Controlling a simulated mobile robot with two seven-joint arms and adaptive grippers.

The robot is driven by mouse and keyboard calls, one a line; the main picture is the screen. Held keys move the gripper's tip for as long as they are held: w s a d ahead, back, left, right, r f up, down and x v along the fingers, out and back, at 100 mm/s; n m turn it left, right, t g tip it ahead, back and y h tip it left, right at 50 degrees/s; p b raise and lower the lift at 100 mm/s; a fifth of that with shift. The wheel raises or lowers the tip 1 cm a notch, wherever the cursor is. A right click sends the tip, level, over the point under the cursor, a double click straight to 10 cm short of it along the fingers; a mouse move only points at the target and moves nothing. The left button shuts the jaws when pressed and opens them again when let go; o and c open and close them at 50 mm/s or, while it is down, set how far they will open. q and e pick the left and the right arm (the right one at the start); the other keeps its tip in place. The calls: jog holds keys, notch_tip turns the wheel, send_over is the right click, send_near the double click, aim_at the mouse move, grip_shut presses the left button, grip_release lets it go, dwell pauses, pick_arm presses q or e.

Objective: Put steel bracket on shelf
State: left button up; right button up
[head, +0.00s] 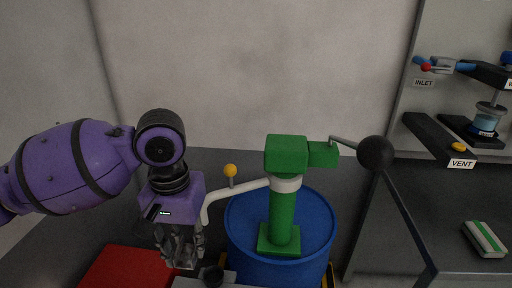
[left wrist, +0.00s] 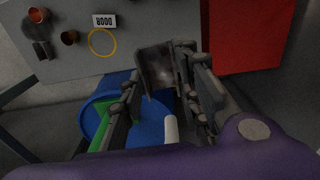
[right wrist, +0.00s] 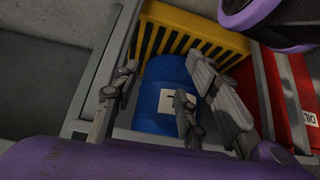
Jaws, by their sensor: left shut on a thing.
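My left gripper (head: 180,250) points down at the lower left of the head view, beside the blue drum. In the left wrist view my left gripper (left wrist: 167,88) is shut on a dark grey metal piece, which looks like the steel bracket (left wrist: 157,66). The fingers partly hide the bracket, and it is hard to make out in the head view. My right gripper (right wrist: 155,108) shows only in the right wrist view, fingers apart and empty, with a blue drum beyond. I cannot tell which surface is the shelf.
A blue drum (head: 243,225) carries a green pump (head: 283,215) with a black-knobbed lever. A red box (head: 115,268) is at lower left. At right is a bench (head: 440,215) with labelled fittings. The left wrist view shows a grey surface (left wrist: 75,65) with copper pieces and a yellow ring.

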aim_at(183, 268)
pick_arm(q)
jog(key=s+r+p, duration=0.1)
jog(key=p, duration=0.2)
jog(key=shift+s+r, duration=0.15)
jog(key=shift+r, duration=0.25)
jog(key=shift+s+r+p, duration=0.25)
jog(key=shift+s+p, duration=0.05)
jog(key=shift+p, duration=0.2)
jog(key=s+r+p, duration=0.1)
jog(key=p, duration=0.1)
jog(key=shift+s+r+p, duration=0.25)
jog(key=shift+r+p, duration=0.05)
jog(key=shift+p, duration=0.05)
jog(key=s+r+p, duration=0.5)
jog(key=r+p, duration=0.3)
pick_arm(e)
jog(key=w+r+t, duration=0.1)
jog(key=w+r, duration=0.3)
jog(key=r, duration=1)
jog(key=shift+a+r, duration=0.15)
jog(key=shift+a, duration=0.05)
pick_arm(q)
jog(key=shift+s, duration=0.1)
